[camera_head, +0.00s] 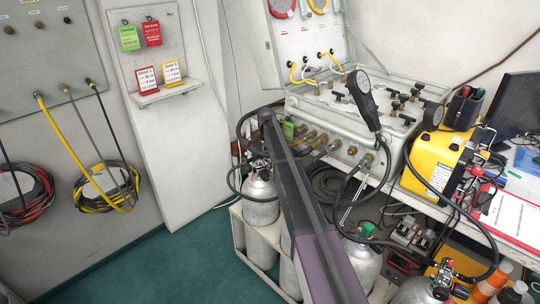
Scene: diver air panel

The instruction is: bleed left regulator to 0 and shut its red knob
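The air panel (325,108) is a grey box on the bench at upper right, with black knobs on top and brass fittings along its front. A grey cylinder (260,205) stands left of the dark arm, with a valve or regulator (258,168) and a black hose at its top. Another cylinder (413,292) at the bottom right carries a fitting with a small red knob (447,265). I cannot tell which is the left regulator, and no gauge reading is legible. A long dark bar, likely my arm, crosses the middle. No gripper fingers show.
A yellow case (437,160) and a clipboard (511,215) are on the bench at right. Hoses loop around the cylinders. Coiled hoses hang on the left wall. The green floor (165,272) at lower left is clear.

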